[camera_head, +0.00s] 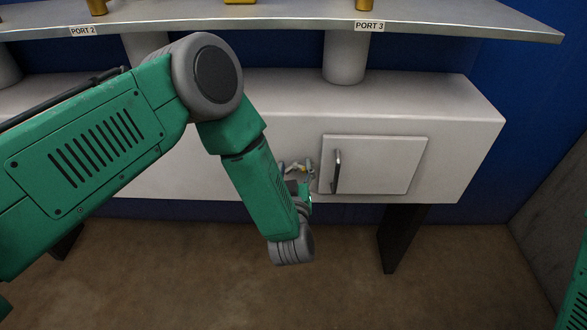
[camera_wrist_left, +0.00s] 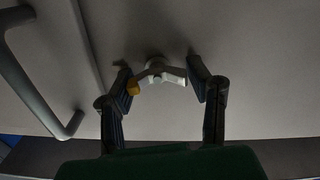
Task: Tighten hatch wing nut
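The hatch door (camera_head: 385,165) is a white square panel, lying flat against the front of the white cabinet. Its dark bar handle (camera_head: 337,172) is on its left side; the handle also shows at the left of the left wrist view (camera_wrist_left: 38,92). The wing nut (camera_wrist_left: 157,70), pale with a yellow tip on one wing, is on the panel surface. My left gripper (camera_wrist_left: 160,80) has its fingers apart, one on each side of the wing nut. I cannot tell whether they touch it. In the head view my left arm partly hides the gripper. My right gripper is out of view.
A grey shelf (camera_head: 470,22) with PORT 2 and PORT 3 labels runs above the cabinet (camera_head: 455,115) on round posts (camera_head: 345,62). A dark leg (camera_head: 403,238) stands below the cabinet. The brown floor in front is clear. A wall is at the right.

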